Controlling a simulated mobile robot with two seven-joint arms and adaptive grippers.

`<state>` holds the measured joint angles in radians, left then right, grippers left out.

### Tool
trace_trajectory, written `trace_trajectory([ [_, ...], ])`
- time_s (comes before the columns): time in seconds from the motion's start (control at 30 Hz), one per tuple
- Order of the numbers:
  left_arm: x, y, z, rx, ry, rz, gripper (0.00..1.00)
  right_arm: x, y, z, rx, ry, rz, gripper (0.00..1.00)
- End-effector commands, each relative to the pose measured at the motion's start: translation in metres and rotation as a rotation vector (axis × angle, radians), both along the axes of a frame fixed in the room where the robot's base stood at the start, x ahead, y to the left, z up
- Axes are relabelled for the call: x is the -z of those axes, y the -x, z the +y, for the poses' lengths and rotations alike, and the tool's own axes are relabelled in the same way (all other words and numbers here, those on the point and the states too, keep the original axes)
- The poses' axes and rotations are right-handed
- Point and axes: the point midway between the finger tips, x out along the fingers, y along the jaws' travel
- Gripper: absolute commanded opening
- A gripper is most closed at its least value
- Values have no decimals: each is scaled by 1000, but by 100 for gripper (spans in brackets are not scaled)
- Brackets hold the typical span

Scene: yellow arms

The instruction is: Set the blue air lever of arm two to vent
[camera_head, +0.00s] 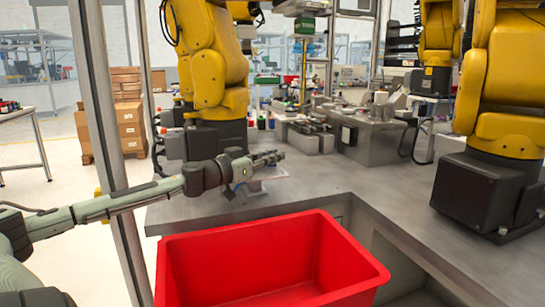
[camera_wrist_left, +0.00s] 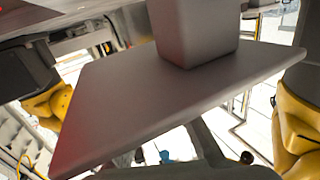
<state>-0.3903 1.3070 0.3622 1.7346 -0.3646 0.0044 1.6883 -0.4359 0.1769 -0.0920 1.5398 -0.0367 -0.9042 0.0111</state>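My left gripper (camera_head: 268,158) reaches in from the left, low over the grey table (camera_head: 335,190), in front of a yellow arm (camera_head: 208,65). Its fingers are small here, and I cannot tell whether they are open or shut. A small pale panel with some red (camera_head: 265,183) lies just below it, partly hidden. No blue lever can be made out in the head view. In the left wrist view, a small blue piece (camera_wrist_left: 165,157) shows at the bottom edge, partly hidden; I cannot tell whether it is the lever. My right gripper is not in view.
A red bin (camera_head: 215,252) stands at the table's front edge, below my left forearm. A second yellow arm (camera_head: 515,75) stands at the right. A metal post (camera_head: 98,95) rises at left. A grey plate (camera_wrist_left: 120,100) with a block (camera_wrist_left: 195,30) fills the left wrist view.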

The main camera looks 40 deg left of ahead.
Motion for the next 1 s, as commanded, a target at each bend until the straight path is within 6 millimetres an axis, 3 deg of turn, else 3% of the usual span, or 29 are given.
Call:
trace_trajectory([
  [0.1, 0, 0, 0, 0, 0, 0, 0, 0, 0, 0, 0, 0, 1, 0],
  [0.33, -2, -1, 0, -20, 1, -6, 0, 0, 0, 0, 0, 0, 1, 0],
  [0.7, -3, -7, 10, -226, 4, -8, 0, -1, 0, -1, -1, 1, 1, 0],
  [1.0, -1, -7, 11, -239, -1, -2, 0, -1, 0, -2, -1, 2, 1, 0],
])
